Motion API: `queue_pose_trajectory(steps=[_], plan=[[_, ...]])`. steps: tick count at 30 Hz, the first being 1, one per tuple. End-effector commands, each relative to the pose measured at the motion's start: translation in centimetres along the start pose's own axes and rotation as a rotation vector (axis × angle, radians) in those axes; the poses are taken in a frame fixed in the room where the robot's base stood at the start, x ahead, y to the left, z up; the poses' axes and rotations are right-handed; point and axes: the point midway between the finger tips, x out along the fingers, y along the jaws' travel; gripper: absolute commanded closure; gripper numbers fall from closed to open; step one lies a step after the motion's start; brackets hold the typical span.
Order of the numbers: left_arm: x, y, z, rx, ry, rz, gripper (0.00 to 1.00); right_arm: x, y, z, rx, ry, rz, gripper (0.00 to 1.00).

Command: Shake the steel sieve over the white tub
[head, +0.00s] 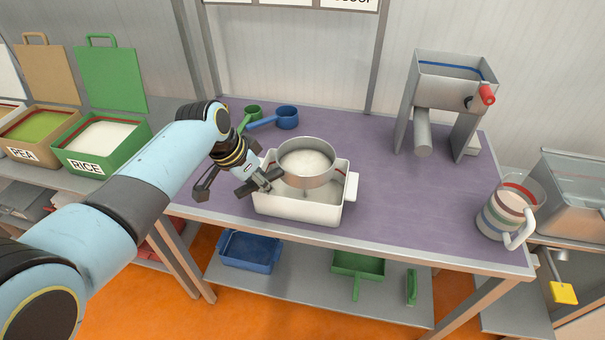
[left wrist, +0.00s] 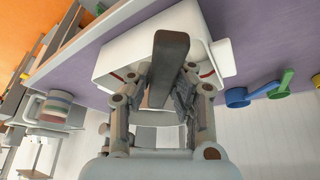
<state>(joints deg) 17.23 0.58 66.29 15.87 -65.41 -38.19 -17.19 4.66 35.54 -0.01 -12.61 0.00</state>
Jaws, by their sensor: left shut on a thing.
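The steel sieve (head: 307,178), a round metal pan with pale white matter or mesh inside, is above the white tub (head: 300,211) and looks about level. The tub stands on the purple table top near its front edge. My left gripper (head: 262,183) is at the sieve's left side, over the tub's left rim, shut on the sieve's handle. In the left wrist view a dark bar (left wrist: 168,62), seemingly that handle, lies between the fingers, with the tub (left wrist: 125,62) behind. The sieve's bowl is not clearly seen there. My right gripper is not in view.
Blue (head: 287,117) and green (head: 252,112) scoops lie behind the tub. A metal hopper machine (head: 418,130) with a red knob stands at the back right. A striped jug (head: 497,217) is at the right edge. A RICE bin (head: 98,137) stands left. The table's middle right is clear.

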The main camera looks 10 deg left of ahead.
Motion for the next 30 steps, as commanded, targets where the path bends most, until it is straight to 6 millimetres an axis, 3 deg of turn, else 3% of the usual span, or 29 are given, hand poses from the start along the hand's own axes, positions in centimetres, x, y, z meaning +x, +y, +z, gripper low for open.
queue_pose_trajectory(steps=[7, 17, 30], plan=[[-0.6, -1.9, 1.1, 0.0, 0.001, -0.001, 1.0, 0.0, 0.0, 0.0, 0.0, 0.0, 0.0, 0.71], [-0.9, -1.9, 0.9, 0.0, 0.002, -0.001, 1.0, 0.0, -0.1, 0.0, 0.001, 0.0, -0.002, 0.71], [-4.0, -1.8, -0.4, 0.0, 0.001, -0.001, 1.0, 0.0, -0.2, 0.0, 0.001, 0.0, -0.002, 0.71]])
